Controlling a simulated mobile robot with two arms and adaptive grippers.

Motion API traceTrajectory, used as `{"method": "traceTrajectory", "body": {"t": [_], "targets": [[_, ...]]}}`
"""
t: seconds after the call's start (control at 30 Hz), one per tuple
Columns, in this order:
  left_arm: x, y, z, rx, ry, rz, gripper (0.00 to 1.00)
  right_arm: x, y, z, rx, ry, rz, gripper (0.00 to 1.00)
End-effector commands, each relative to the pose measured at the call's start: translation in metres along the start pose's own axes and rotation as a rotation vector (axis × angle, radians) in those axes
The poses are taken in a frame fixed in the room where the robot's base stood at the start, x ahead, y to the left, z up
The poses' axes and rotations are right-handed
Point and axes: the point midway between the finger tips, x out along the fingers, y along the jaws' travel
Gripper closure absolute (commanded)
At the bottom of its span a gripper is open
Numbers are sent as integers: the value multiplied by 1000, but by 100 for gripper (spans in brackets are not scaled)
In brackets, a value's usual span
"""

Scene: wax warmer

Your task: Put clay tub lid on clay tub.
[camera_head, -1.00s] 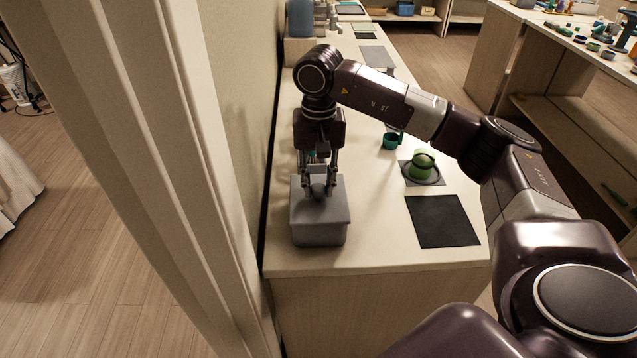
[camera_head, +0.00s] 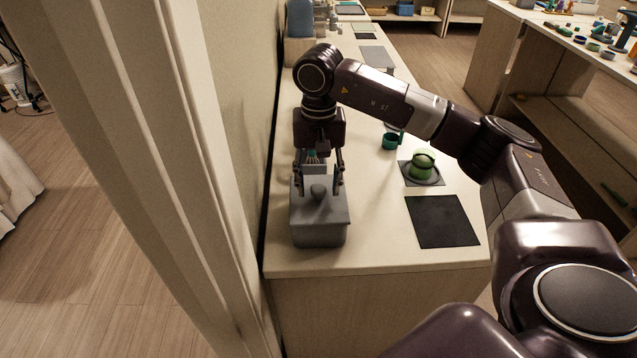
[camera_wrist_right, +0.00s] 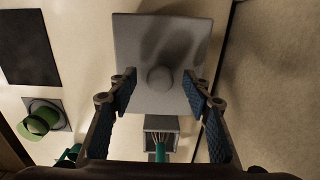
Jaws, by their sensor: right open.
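The grey clay tub (camera_head: 319,234) stands near the front left of the counter. Its grey square lid (camera_head: 337,210) with a round knob rests on top of it, and looks seated with no visible gap. The lid also fills the upper middle of the right wrist view (camera_wrist_right: 190,48). My right gripper (camera_head: 319,190) is open, with its fingers spread on either side of the knob and not touching it. In the right wrist view the fingertips (camera_wrist_right: 158,82) flank the knob with clear space. My left gripper is not in view.
A black mat (camera_head: 443,221) lies right of the tub. A green pot (camera_head: 422,165) stands on a dark plate and grey mat behind it, with a teal cup (camera_head: 390,141) farther back. A small grey holder with a teal-handled tool (camera_wrist_right: 161,138) is close behind the tub. A wall borders the left.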

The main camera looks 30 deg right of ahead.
Motion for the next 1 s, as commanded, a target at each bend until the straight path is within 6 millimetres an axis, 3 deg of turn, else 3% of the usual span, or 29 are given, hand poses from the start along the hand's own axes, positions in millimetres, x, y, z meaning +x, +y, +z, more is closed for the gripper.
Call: {"method": "traceTrajectory", "body": {"t": [1.0], "targets": [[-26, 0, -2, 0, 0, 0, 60, -43, 0, 0, 0, 0, -1, 55]]}}
